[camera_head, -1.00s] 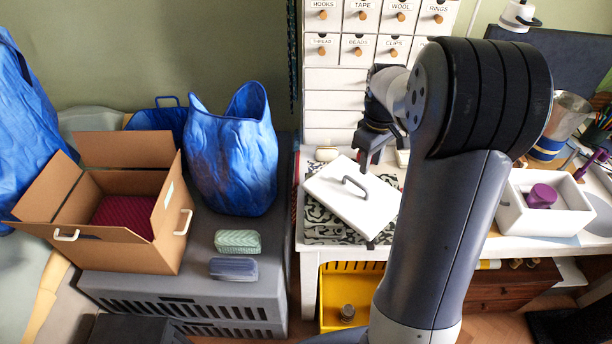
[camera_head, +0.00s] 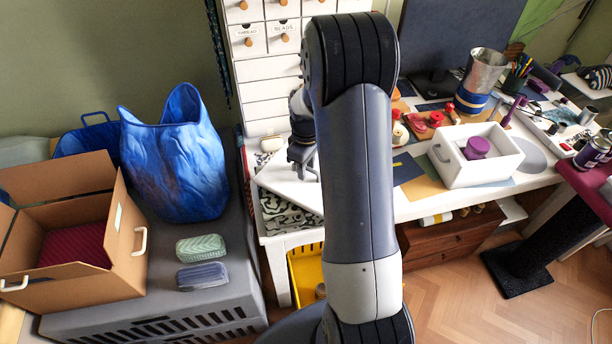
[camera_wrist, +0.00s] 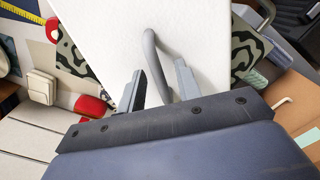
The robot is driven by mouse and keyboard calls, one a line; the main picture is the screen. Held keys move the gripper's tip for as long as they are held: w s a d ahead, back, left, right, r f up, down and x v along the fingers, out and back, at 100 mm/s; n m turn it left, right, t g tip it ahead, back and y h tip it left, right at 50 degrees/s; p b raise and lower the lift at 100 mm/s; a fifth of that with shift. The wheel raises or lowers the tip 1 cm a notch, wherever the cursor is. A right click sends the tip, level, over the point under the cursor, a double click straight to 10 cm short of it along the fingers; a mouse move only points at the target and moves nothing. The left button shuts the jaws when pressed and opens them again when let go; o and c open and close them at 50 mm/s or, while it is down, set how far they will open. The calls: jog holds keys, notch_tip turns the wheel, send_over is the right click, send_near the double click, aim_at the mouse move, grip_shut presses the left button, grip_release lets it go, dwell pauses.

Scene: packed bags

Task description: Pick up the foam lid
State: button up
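The foam lid (camera_head: 285,184) is a flat white slab with a grey loop handle. It lies on a black-and-white patterned item on the white table, partly hidden by my arm in the head view. In the wrist view the lid (camera_wrist: 200,30) fills the upper middle, and its handle (camera_wrist: 152,48) stands out towards my gripper. My gripper (camera_wrist: 160,88) is open, its two fingers apart with part of the handle showing between them. I cannot tell whether either finger touches it. In the head view my gripper (camera_head: 302,165) is just over the lid, mostly hidden by the arm.
A white foam box (camera_head: 484,175) holding a purple object stands to the right on the table. A drawer unit (camera_head: 262,95) rises behind the lid. A yellow crate (camera_head: 303,270) sits below. A cardboard box (camera_head: 95,285) and blue bag (camera_head: 175,165) are left.

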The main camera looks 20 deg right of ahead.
jog(key=shift+f, duration=0.35)
jog(key=shift+c, duration=0.3)
grip_shut()
jog(key=shift+r, duration=0.1)
